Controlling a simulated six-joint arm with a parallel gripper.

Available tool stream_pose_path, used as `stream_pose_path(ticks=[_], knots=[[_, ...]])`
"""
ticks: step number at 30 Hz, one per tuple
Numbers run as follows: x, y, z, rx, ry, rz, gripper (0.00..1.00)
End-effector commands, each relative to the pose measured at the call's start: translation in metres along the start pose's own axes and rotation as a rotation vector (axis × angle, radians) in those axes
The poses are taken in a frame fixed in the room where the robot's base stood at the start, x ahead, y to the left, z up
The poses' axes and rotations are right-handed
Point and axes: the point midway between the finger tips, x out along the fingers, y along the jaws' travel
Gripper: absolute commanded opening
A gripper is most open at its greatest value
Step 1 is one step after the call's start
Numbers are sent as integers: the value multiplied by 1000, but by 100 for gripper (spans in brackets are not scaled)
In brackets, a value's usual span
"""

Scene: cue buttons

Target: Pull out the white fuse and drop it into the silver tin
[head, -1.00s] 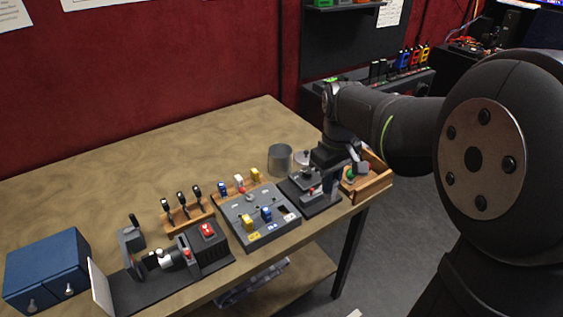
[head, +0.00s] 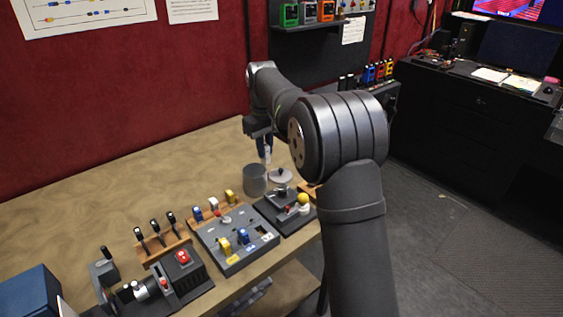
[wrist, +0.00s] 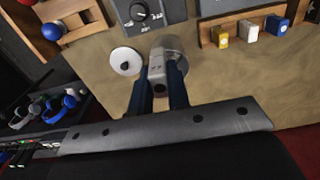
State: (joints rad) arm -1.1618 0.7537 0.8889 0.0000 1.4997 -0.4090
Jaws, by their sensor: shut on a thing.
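My gripper (head: 265,152) is shut on a pale fuse, which looks like the white fuse (wrist: 157,72), in the wrist view. It holds the fuse up in the air, near and above the silver tin (head: 255,181). In the wrist view the tin (wrist: 178,46) lies partly hidden behind the fuse and the fingers. I cannot tell whether the fuse is exactly over the tin's mouth. The grey fuse panel (head: 232,258) holds a yellow fuse and a blue fuse, and its right slot (head: 262,231) looks dark and empty.
A round pale lid (head: 281,175) lies right beside the tin. A wooden rack holds blue, white (head: 214,203) and yellow fuses behind the panel. A dark lever device (head: 285,210) stands right of the panel. The table behind and left of the tin is clear.

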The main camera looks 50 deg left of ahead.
Motion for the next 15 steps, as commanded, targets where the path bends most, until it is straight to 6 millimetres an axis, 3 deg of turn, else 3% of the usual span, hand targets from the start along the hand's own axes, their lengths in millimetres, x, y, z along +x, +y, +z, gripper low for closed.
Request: stream_pose_path(ticks=[1, 6, 15], knots=[[3, 0, -14, -2, 1, 0, 0], [7, -2, -43, -1, 1, 0, 0], [13, -4, -59, 0, 0, 0, 0]])
